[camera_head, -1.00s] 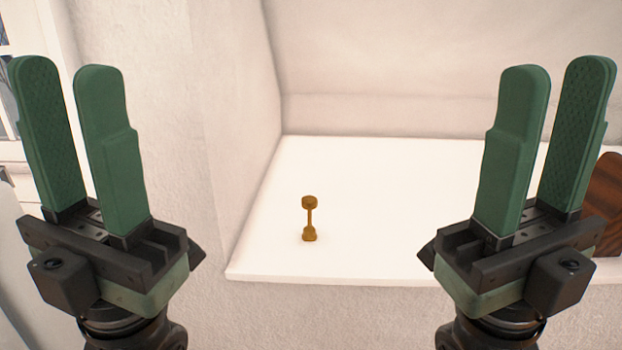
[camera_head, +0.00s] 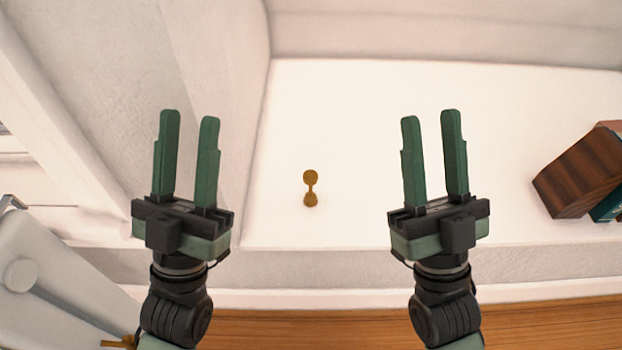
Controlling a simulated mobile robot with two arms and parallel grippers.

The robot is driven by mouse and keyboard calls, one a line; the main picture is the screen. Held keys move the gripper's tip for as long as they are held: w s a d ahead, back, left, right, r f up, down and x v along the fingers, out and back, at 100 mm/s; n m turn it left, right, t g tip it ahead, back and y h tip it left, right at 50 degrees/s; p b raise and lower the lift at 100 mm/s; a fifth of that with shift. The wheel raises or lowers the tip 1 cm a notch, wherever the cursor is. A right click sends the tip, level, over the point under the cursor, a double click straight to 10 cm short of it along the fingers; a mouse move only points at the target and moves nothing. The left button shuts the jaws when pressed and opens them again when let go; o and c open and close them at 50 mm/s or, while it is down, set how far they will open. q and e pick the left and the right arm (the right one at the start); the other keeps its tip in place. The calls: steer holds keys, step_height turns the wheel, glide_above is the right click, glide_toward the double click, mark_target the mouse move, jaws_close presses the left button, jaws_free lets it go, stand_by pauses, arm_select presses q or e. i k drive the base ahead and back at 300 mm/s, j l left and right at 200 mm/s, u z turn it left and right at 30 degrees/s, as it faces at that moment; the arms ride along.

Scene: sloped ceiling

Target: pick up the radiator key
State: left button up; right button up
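The radiator key (camera_head: 311,188) is a small brass-coloured piece with a round top, a thin stem and a wider foot. It stands upright on the white ledge (camera_head: 350,120), near its left end and not far from the front edge. My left gripper (camera_head: 188,117) is open and empty, to the left of the key. My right gripper (camera_head: 430,117) is open and empty, to the right of the key. Neither gripper touches the key. Nothing hides the key.
A dark wooden block (camera_head: 580,175) with a teal book-like item (camera_head: 608,205) beside it is at the ledge's right. A wall (camera_head: 215,80) bounds the ledge on the left. A wooden floor (camera_head: 380,325) and white radiator-like body (camera_head: 50,270) show below. The ledge around the key is clear.

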mark_target(310, 178)
steer(key=i+l+u, duration=0.1)
steer(key=l+u, duration=0.25)
steer(key=l, duration=0.65)
steer(key=l+u, duration=0.3)
steer(key=l, duration=0.65)
